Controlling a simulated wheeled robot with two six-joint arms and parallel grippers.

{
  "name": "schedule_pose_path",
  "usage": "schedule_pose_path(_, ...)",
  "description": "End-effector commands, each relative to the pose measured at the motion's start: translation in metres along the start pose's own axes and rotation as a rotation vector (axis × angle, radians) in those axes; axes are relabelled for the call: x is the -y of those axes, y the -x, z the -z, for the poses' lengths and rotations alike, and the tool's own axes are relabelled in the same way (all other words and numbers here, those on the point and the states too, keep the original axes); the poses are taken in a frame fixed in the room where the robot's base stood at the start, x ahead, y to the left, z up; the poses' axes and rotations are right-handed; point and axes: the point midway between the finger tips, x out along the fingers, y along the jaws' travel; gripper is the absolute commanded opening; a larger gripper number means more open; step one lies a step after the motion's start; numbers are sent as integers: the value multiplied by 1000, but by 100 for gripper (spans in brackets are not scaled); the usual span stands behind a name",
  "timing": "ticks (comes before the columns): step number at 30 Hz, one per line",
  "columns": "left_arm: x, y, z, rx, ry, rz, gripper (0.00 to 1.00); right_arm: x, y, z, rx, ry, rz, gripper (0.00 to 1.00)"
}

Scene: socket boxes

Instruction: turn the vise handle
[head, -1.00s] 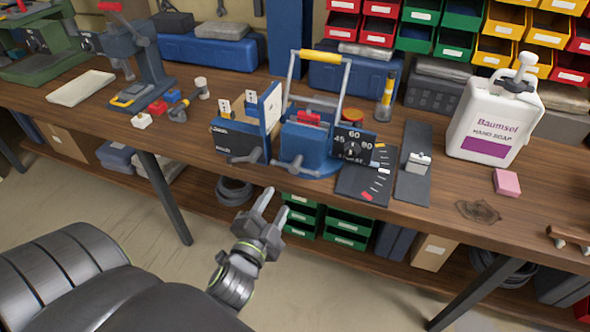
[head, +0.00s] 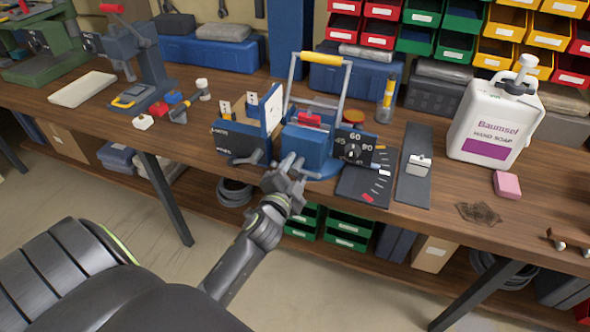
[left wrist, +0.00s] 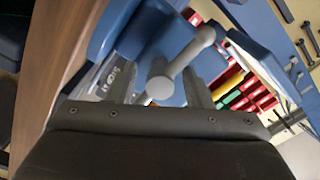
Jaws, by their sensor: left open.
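The blue vise (head: 306,147) stands at the table's front edge, with a red piece on its top. Its grey bar handle (left wrist: 184,64) shows in the left wrist view, slanting up to the right with a round knob at its lower end. My left gripper (head: 291,166) is open in front of the vise and hides most of the handle in the head view. In the left wrist view the two fingers of my left gripper (left wrist: 160,88) stand either side of the handle's knob. I cannot tell whether they touch it. My right gripper is not in view.
A dial box (head: 354,144) and a dark marked plate (head: 364,186) are close right. A tall yellow-topped frame (head: 326,58) rises behind. Soap bottle (head: 492,118) is farther right.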

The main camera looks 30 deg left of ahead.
Motion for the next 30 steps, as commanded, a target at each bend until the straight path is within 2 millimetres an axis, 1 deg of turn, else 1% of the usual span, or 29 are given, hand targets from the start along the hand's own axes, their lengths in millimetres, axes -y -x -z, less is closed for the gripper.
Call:
schedule_pose_path(4, 0, 0, 0, 0, 0, 0, 46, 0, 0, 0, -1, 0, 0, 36)
schedule_pose_path(5, 0, 0, 0, 0, 0, 0, 44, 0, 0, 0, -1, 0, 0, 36)
schedule_pose_path(12, 0, 0, 0, 0, 0, 0, 13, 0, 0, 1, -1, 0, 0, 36)
schedule_pose_path(15, 0, 0, 0, 0, 0, 0, 2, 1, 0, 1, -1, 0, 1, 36)
schedule_pose_path(30, 0, 0, 0, 1, -10, -1, 2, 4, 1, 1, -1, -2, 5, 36)
